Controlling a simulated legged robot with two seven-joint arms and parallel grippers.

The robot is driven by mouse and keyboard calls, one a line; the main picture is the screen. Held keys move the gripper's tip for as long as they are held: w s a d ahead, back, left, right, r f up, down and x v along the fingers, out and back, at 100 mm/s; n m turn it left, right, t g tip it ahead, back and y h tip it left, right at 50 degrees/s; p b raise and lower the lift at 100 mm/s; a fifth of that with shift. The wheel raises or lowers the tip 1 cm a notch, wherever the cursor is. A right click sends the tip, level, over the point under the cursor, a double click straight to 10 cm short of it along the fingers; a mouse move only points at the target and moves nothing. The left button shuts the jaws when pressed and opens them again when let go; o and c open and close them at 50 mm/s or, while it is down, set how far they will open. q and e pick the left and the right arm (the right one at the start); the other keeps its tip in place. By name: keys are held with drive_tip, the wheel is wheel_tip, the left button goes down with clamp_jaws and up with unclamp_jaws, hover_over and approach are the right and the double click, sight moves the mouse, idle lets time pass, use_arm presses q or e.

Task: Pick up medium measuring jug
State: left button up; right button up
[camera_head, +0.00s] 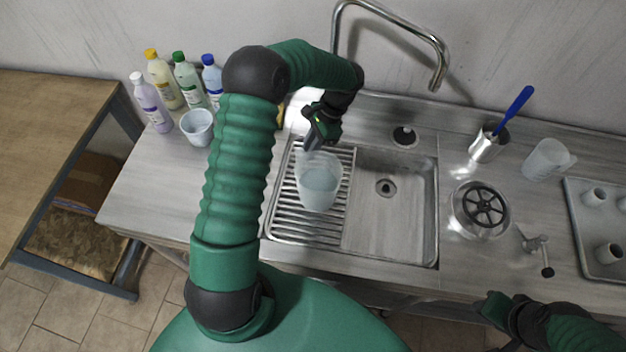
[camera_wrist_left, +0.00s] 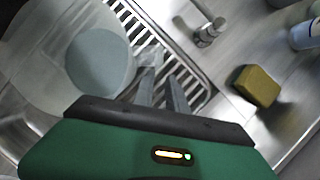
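A translucent measuring jug (camera_head: 318,185) stands on the slatted drain rack in the left part of the sink. It fills the upper left of the left wrist view (camera_wrist_left: 98,62). My left gripper (camera_head: 312,143) is at the jug's far side, just above its rim. Its two grey fingers (camera_wrist_left: 162,92) show apart, close beside the jug's wall; I cannot tell whether they touch it. A smaller jug (camera_head: 197,127) stands at the left by the bottles, and another jug (camera_head: 546,160) stands at the right. My right gripper (camera_head: 497,308) is low at the right, its fingers unclear.
Several detergent bottles (camera_head: 186,82) stand at the back left. A tall faucet (camera_head: 437,60) arches over the sink. A yellow sponge (camera_wrist_left: 257,86) lies on the counter. A metal cup (camera_head: 486,148) with a blue-handled brush and a grey tray (camera_head: 590,235) are at the right.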

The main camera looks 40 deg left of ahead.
sight(314, 180)
use_arm(q)
drive_tip(key=shift+s+d+f, duration=0.3)
drive_tip(key=shift+d+f, duration=0.15)
drive_tip(key=shift+d, duration=0.05)
drive_tip(key=shift+s+d+f, duration=0.25)
drive_tip(key=shift+d+f, duration=0.2)
drive_tip(key=shift+a+f, duration=0.1)
drive_tip(key=shift+a, duration=0.2)
drive_tip(key=c, duration=0.3)
drive_tip(key=shift+a+f, duration=0.15)
drive_tip(key=shift+a, duration=0.4)
clamp_jaws()
drive_tip(key=shift+d+r, duration=0.2)
drive_tip(key=shift+d, duration=0.4)
use_arm(e)
drive_tip(key=shift+d, duration=1.15)
use_arm(q)
drive_tip(key=shift+a, duration=0.1)
use_arm(e)
drive_tip(key=shift+a, duration=0.15)
use_arm(q)
drive_tip(key=shift+a+f, duration=0.15)
drive_tip(key=shift+a, duration=0.2)
use_arm(e)
drive_tip(key=shift+a+r, duration=0.1)
drive_tip(key=shift+a, duration=0.2)
